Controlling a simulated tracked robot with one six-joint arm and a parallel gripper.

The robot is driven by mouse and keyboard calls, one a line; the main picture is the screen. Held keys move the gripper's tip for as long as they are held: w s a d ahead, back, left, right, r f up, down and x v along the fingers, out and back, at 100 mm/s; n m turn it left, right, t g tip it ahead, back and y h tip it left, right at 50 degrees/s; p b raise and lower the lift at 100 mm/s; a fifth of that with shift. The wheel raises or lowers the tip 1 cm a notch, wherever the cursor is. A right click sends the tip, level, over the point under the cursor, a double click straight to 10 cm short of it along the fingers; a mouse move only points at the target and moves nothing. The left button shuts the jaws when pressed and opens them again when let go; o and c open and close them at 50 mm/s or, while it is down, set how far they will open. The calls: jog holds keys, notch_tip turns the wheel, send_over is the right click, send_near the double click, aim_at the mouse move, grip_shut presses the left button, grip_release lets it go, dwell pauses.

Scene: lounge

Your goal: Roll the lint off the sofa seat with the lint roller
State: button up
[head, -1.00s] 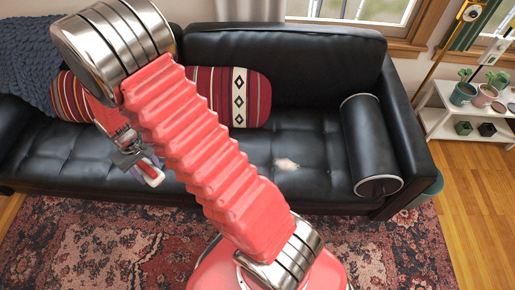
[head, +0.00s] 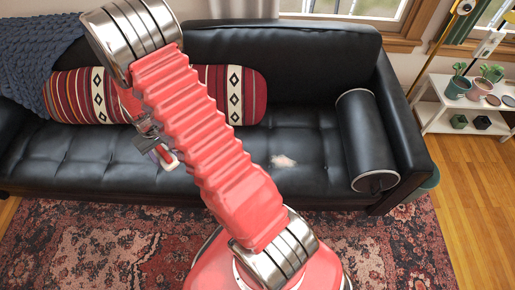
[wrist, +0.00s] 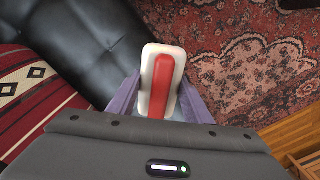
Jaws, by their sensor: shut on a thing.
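The black leather sofa seat (head: 75,160) runs across the head view. A pale, fuzzy patch of lint (head: 284,161) lies on the seat, right of my arm. My gripper (head: 160,154) is partly hidden behind my arm, over the front left part of the seat. It is shut on the lint roller (head: 169,163), whose white and red end shows below the jaws. In the wrist view the lint roller (wrist: 162,80) sits between two purple-grey fingers. The gripper and roller are well left of the lint. I cannot tell how high the roller is above the seat.
A striped red bolster (head: 73,93) lies along the sofa back at left, near my gripper. A blue knitted throw (head: 35,55) covers the left back. A white plant shelf (head: 445,118) is at far right.

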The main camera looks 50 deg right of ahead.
jog(key=s+d+f+m, duration=0.1)
jog(key=d+f, duration=0.2)
jog(key=d, duration=0.3)
jog(key=s+d+f+m, duration=0.1)
jog(key=d+f+m, duration=0.15)
jog(key=d, duration=0.35)
jog(key=s+d+f+m, duration=0.2)
jog(key=s+d+f, duration=0.5)
jog(key=s+d, duration=0.3)
jog(key=s+d+f+m, duration=0.3)
jog(key=s+d+f, duration=0.4)
jog(key=d, duration=0.7)
jog(key=s, duration=0.2)
jog(key=shift+s+f+m, duration=0.2)
jog(key=shift+s+m, duration=0.15)
jog(key=shift+d, duration=0.1)
